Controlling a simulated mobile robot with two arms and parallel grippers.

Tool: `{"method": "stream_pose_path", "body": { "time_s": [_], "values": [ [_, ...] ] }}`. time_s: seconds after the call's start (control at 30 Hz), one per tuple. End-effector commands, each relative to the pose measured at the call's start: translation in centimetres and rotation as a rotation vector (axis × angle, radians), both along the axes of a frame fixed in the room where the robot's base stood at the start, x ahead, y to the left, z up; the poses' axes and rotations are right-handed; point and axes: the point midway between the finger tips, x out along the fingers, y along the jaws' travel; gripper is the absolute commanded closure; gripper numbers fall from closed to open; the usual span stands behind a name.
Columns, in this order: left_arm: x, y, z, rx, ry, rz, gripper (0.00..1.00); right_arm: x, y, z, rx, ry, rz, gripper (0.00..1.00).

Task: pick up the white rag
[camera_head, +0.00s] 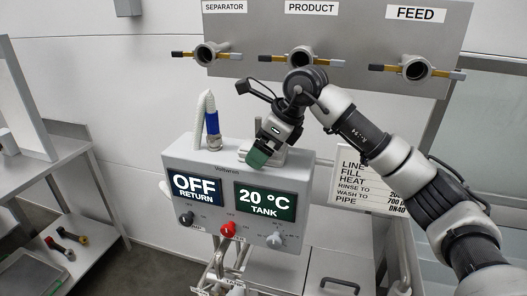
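I cannot make out a white rag with certainty. A pale, greyish-white shape (297,157) shows on top of the grey control box, partly hidden behind my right gripper. My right arm comes in from the right and bends down. My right gripper (261,152) is just above the top of the box, near its middle. A dark green block shows at its tip; I cannot tell whether this is a fingertip or a held thing, nor whether the fingers are open. My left gripper is not in view.
The control box (178,160) has two displays and a red knob (228,229). A white hose with a blue collar (212,124) stands at its left. Valve pipes stick out of the panel (345,40) above. A metal table (62,150) stands at left; a sign (350,185) stands at right.

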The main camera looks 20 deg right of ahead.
Motion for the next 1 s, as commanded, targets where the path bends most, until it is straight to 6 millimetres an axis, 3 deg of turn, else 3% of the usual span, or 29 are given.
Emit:
{"method": "stream_pose_path", "body": {
  "time_s": [0.07, 0.4, 0.8, 1.0],
  "values": [
    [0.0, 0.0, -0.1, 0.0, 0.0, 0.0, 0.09, 0.0, 0.0, -0.1, 0.0, 0.0, 0.0, 0.06],
    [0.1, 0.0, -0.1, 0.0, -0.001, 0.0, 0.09, 0.0, 0.0, -0.1, 0.0, 0.0, 0.0, 0.58],
    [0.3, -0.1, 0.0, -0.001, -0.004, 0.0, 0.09, 0.0, 0.0, 0.6, 0.001, -0.002, 0.0, 0.59],
    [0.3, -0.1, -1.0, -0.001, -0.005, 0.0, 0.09, 0.1, 0.0, 3.6, 0.001, -0.006, -0.001, 0.59]
  ]
}}
